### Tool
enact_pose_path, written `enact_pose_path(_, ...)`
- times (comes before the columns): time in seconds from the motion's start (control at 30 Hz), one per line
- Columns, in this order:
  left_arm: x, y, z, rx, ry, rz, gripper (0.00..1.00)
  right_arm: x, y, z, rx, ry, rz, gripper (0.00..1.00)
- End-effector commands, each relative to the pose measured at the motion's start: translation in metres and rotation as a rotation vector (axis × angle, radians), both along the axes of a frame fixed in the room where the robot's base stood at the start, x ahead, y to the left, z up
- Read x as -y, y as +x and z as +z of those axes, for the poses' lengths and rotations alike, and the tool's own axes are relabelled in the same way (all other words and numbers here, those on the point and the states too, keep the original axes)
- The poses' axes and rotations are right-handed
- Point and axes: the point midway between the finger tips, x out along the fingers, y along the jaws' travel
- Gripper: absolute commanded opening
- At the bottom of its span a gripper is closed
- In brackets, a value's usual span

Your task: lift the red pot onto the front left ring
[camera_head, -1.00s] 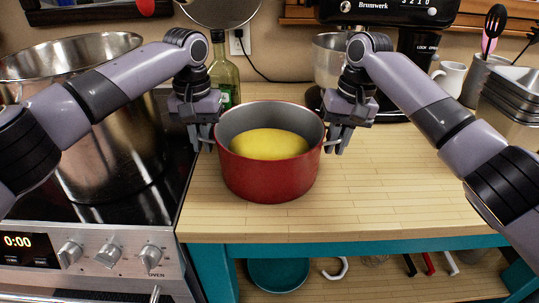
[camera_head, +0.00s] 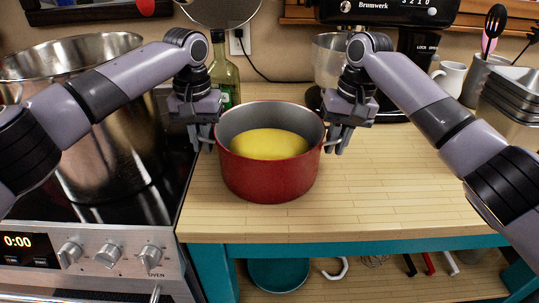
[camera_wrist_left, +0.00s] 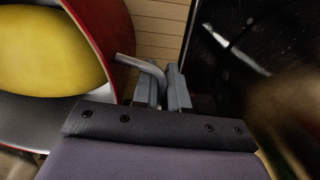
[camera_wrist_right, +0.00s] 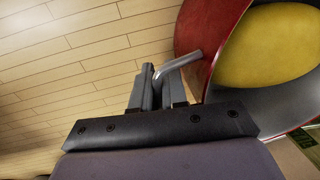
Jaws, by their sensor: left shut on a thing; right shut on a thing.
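The red pot (camera_head: 270,178), with something yellow (camera_head: 268,144) inside, is upright at the left part of the wooden counter. My left gripper (camera_head: 205,142) is at its left side, shut on a grey handle, which shows in the left wrist view (camera_wrist_left: 143,66). My right gripper (camera_head: 337,143) is at its right side, shut on the other handle, seen in the right wrist view (camera_wrist_right: 180,62). The black glass stove top (camera_head: 100,211) is left of the counter. Its rings are not clearly visible; the big steel pot and my left arm cover much of it.
A large steel pot (camera_head: 105,150) stands on the stove, close to my left arm. A green bottle (camera_head: 225,75) stands behind the red pot. The counter's front right (camera_head: 400,195) is clear.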

Motion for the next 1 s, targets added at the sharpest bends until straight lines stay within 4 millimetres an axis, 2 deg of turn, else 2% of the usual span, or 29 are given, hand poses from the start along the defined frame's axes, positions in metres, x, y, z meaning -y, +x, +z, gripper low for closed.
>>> enact_pose_path(0.5,-0.002,0.000,0.000,0.000,0.002,0.005,0.00,0.001,0.000,0.001,0.002,-0.001,-0.002,0.00)
enact_pose_path(1.0,-0.002,0.001,0.018,0.004,0.000,0.005,0.00,0.001,0.001,0.019,0.005,0.001,-0.001,0.00)
